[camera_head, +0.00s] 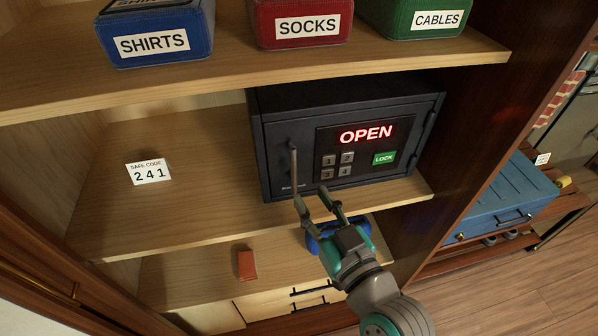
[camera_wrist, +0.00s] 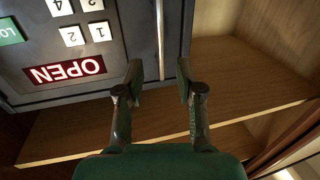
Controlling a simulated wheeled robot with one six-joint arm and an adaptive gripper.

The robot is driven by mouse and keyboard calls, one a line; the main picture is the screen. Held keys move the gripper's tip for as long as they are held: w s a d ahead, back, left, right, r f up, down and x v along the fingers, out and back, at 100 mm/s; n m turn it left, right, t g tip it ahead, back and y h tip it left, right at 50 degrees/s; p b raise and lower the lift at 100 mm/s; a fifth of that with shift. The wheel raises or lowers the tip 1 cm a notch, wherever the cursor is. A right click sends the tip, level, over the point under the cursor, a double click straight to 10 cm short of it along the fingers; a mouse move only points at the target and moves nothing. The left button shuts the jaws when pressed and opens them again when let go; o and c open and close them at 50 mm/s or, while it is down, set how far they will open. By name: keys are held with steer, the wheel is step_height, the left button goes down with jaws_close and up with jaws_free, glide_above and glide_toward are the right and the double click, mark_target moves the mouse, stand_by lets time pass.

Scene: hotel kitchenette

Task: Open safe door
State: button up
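The dark safe (camera_head: 262,150) stands on the middle shelf with its door shut. Its display (camera_head: 366,133) glows red with "OPEN", above number keys and a green LOCK button (camera_head: 384,158). A thin vertical bar handle (camera_head: 294,168) is on the left side of the door. My gripper (camera_head: 312,196) is open at the handle's lower end. In the wrist view, the handle (camera_wrist: 160,40) runs down between the two fingertips of my gripper (camera_wrist: 160,74), with gaps on both sides. Whether the fingers reach past the bar in depth is hard to tell.
A "SAFE CODE 241" card (camera_head: 149,172) stands left of the safe on bare shelf. Labelled boxes, SHIRTS (camera_head: 155,43), SOCKS (camera_head: 307,27) and CABLES (camera_head: 437,20), sit above. A brown item (camera_head: 247,265) and a blue item (camera_head: 318,240) are on the lower shelf. A wooden panel (camera_head: 485,100) stands at right.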

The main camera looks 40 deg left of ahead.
mark_target(295, 174)
steer(key=x, duration=0.8)
steer(key=shift+a, duration=0.25)
jaws_close()
